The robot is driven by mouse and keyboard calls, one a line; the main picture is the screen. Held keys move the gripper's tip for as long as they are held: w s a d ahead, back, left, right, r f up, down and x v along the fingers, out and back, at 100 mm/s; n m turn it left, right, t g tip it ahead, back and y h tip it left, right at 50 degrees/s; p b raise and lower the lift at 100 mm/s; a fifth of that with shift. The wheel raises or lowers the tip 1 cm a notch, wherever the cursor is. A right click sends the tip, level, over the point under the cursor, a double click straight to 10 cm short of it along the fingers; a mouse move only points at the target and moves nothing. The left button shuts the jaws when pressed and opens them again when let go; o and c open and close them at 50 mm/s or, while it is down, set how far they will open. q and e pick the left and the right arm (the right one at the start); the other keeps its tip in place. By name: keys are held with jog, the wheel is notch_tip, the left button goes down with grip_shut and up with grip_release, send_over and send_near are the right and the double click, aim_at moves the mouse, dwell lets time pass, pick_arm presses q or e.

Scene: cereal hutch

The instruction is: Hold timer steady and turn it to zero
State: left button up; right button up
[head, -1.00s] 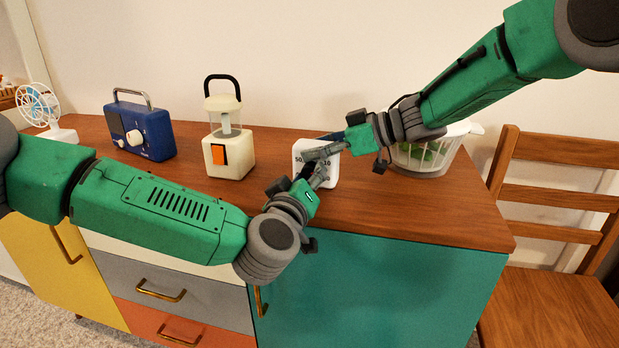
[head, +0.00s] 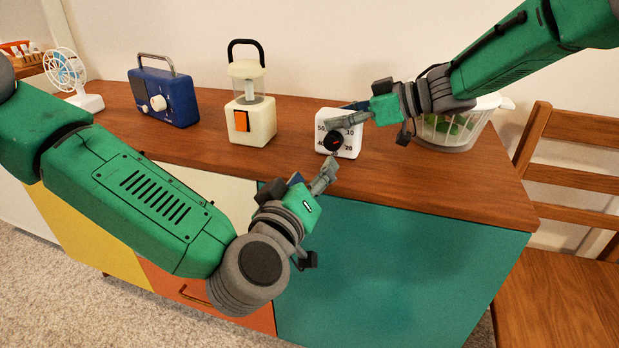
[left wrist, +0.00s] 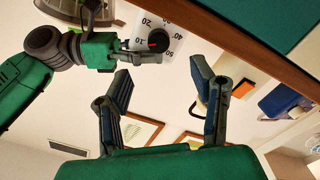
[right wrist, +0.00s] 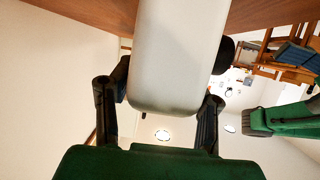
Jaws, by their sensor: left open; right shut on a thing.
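The timer (head: 347,146) is a white block with a numbered face and a black dial (head: 333,142) bearing a red mark. It stands upright on the wooden top. In the left wrist view, the dial (left wrist: 159,41) shows its red mark near the 10. My right gripper (head: 352,113) is shut on the timer's upper part; in the right wrist view the white body (right wrist: 180,60) sits between the fingers. My left gripper (head: 330,172) is open and empty, in front of and below the dial, apart from it. In the left wrist view its fingers (left wrist: 165,105) are spread.
A cream lantern (head: 252,118) and a blue radio (head: 167,98) stand left of the timer. A fan (head: 68,75) is at the far left. A salad spinner (head: 447,130) is behind my right gripper. A wooden chair (head: 570,140) stands at the right.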

pick_arm(q)
jog(key=shift+s+a, duration=0.25)
jog(key=shift+s, duration=0.4)
jog(key=n+g+y, duration=0.3)
jog(key=n+g, duration=0.1)
jog(key=n, duration=2.1)
send_near(330, 145)
jog(key=x, duration=0.9)
jog(key=shift+w+d+f, duration=0.1)
jog(key=shift+w+f, duration=0.05)
jog(key=shift+w, duration=0.2)
